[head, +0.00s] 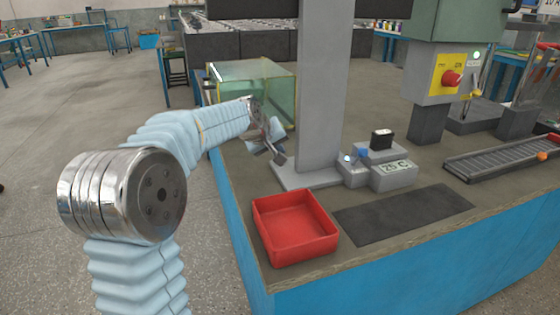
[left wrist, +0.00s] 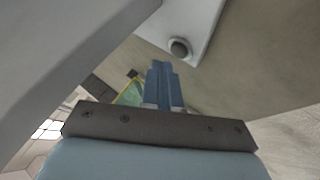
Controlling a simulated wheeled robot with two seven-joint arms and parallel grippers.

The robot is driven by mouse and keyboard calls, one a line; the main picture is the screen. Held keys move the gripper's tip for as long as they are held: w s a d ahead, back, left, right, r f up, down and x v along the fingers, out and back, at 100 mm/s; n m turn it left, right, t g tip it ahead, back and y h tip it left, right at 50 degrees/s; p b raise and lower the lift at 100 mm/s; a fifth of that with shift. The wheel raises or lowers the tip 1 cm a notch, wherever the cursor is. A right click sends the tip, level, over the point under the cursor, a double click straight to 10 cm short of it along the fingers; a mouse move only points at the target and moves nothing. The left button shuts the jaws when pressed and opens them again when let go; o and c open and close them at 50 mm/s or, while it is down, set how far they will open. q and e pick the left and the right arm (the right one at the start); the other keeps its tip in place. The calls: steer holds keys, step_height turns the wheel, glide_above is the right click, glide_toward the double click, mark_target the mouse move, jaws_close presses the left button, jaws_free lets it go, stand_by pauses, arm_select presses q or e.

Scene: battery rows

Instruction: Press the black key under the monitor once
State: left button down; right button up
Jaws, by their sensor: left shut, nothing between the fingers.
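A small black block (head: 381,138), which looks like the black key, stands on top of a grey box to the right of the grey monitor column (head: 322,90). The monitor (head: 252,9) shows only as a dark lower edge at the top of the head view. My left gripper (head: 280,158) is left of the column, above the bench, apart from the black block. Its blue fingers (left wrist: 161,68) are shut and empty in the left wrist view. The block cannot be made out there. My right gripper is not in view.
A grey unit with a 25 C display (head: 394,176) and a small blue-lit box (head: 350,165) stand by the column. A red tray (head: 294,228) and a dark mat (head: 402,214) lie in front. A greenish glass case (head: 268,78) stands behind my left gripper.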

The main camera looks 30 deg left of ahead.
arm_select(q)
steer(key=shift+f, duration=0.15)
steer(key=shift+f+b, duration=0.3)
steer(key=shift+f, duration=0.4)
stand_by(0.8)
stand_by(0.4)
steer(key=shift+r+p, duration=0.55)
steer(key=shift+r, duration=0.25)
step_height(320, 180, up, 3)
steer(key=shift+f+p, duration=0.15)
steer(key=shift+p, duration=1.1)
steer(key=shift+r+p, duration=0.4)
steer(key=shift+r, duration=0.75)
